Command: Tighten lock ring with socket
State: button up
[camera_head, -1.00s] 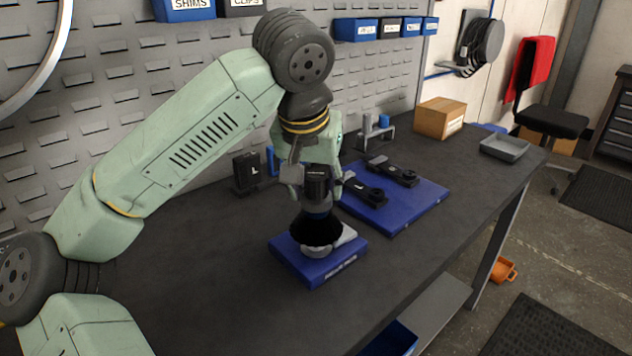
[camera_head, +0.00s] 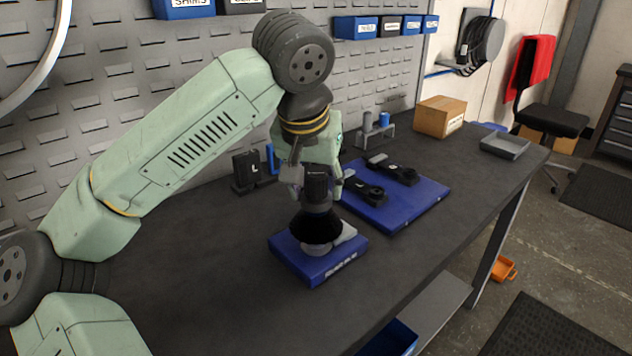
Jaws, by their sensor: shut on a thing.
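My gripper (camera_head: 316,186) points down over the blue fixture block (camera_head: 346,263) near the middle of the bench. It is shut on a dark socket tool (camera_head: 317,228), whose wide black lower part covers the centre of the block. A grey round part (camera_head: 314,249) shows just under the black part, on the block. The lock ring itself cannot be made out, as the tool hides it. I cannot tell whether the socket is seated on it.
A blue mat (camera_head: 412,204) with two dark crank-like parts lies behind right. A black block marked L (camera_head: 246,169) stands behind left. A grey rack with cylinders (camera_head: 374,130), a cardboard box (camera_head: 440,117) and a grey tray (camera_head: 504,147) stand farther back. The bench's front right is clear.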

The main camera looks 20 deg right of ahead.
jog(key=shift+f, duration=0.3)
dwell(0.5)
jog(key=o, duration=0.6)
grip_shut()
jog(key=m+g+h+p, duration=0.1)
jog(key=m, duration=0.2)
jog(key=shift+m, duration=0.4)
jog(key=shift+f+m+g+h+p, duration=0.1)
jog(key=shift+m+g+h+p, duration=0.3)
jog(key=shift+m, duration=1)
